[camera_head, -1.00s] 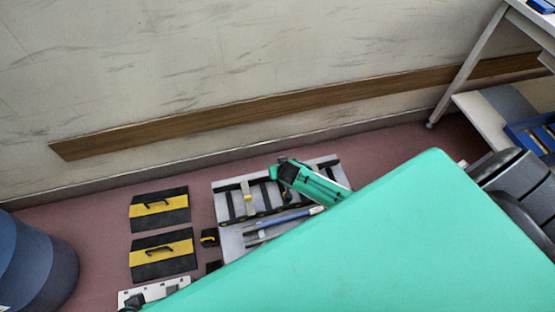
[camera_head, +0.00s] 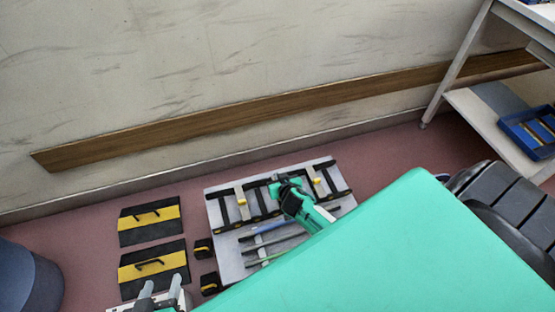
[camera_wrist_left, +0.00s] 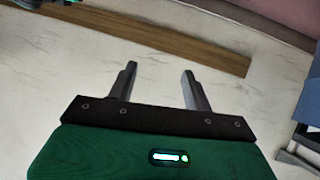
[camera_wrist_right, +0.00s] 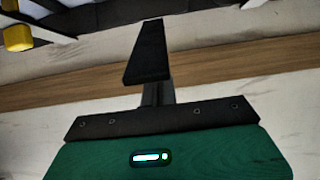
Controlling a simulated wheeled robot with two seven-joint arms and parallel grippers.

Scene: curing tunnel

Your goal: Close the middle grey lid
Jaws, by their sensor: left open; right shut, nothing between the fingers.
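A grey panel (camera_head: 215,215) with black bars and pale strips with yellow knobs lies on the floor at the centre of the head view. One pale grey strip (camera_head: 241,193) is left of my right gripper, another (camera_head: 317,177) right of it. I cannot clearly make out a middle grey lid; my right gripper (camera_head: 286,184) covers that part. This gripper is shut; a black bar-like shape (camera_wrist_right: 148,50) extends from its fingertips in the right wrist view, contact unclear. My left gripper (camera_head: 160,288) is open and empty at lower left, its two fingers apart in the left wrist view (camera_wrist_left: 159,72).
Two black-and-yellow panels with handles (camera_head: 150,213) (camera_head: 155,252) lie left, beside small black-and-yellow blocks (camera_head: 208,283). A blue rounded object (camera_head: 25,280) stands at far left. A wall with a wooden rail (camera_head: 230,112) runs behind. A shelf table holds a blue crate (camera_head: 528,132) at right.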

